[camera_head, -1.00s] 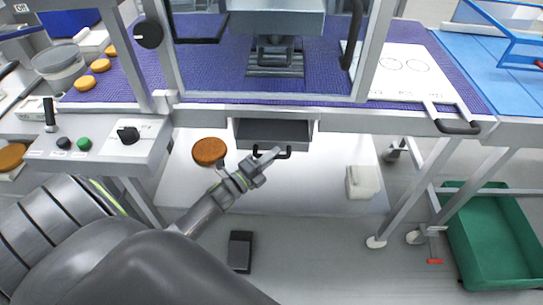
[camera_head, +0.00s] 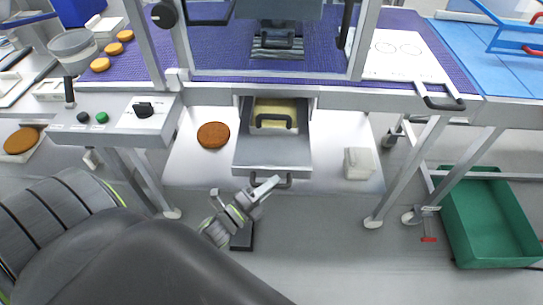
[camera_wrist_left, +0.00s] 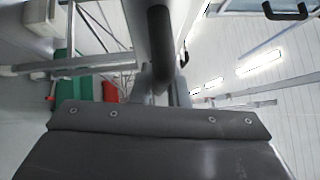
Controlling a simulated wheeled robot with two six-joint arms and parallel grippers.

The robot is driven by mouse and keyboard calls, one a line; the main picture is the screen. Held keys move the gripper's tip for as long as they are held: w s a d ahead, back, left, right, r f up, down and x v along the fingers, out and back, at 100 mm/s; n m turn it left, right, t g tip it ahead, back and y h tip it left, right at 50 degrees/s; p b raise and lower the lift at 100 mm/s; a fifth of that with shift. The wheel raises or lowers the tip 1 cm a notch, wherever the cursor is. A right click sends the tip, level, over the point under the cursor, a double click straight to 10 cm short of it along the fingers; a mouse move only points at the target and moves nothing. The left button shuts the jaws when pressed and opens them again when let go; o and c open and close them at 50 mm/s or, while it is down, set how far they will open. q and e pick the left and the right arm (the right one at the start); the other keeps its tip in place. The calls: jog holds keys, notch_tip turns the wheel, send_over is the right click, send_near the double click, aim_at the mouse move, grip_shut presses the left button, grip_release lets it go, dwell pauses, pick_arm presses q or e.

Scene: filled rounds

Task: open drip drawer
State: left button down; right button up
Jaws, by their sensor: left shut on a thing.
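The drip drawer (camera_head: 246,150) is a grey metal drawer under the middle of the machine frame. It stands pulled well out towards me in the head view. A yellowish pan or insert (camera_head: 285,107) with a dark handle (camera_head: 273,121) sits inside, towards its back. My left gripper (camera_head: 263,185) is at the drawer's front, shut on the dark drawer handle (camera_head: 286,182). The handle bar also shows as a dark bar (camera_wrist_left: 160,45) between the fingers in the left wrist view. My right gripper is not in view.
A brown round (camera_head: 213,135) and a pale block (camera_head: 358,163) lie on the white lower sheet (camera_head: 335,135), either side of the drawer. A control panel (camera_head: 120,112) is at left. A green crate (camera_head: 490,220) stands on the floor at right. A dark pedal-like box (camera_head: 242,236) is below the gripper.

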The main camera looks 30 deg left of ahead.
pick_arm(q)
jog(key=s+d, duration=0.2)
jog(key=s, duration=0.1)
jog(key=shift+s, duration=0.3)
jog(key=shift+s+d+p, duration=0.3)
jog(key=shift+s+d, duration=0.1)
jog(key=shift+s, duration=0.1)
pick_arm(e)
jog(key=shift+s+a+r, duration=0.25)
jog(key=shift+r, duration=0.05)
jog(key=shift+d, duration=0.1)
pick_arm(q)
jog(key=c, duration=1.4)
grip_release()
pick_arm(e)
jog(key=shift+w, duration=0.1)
pick_arm(q)
jog(key=shift+s, duration=0.1)
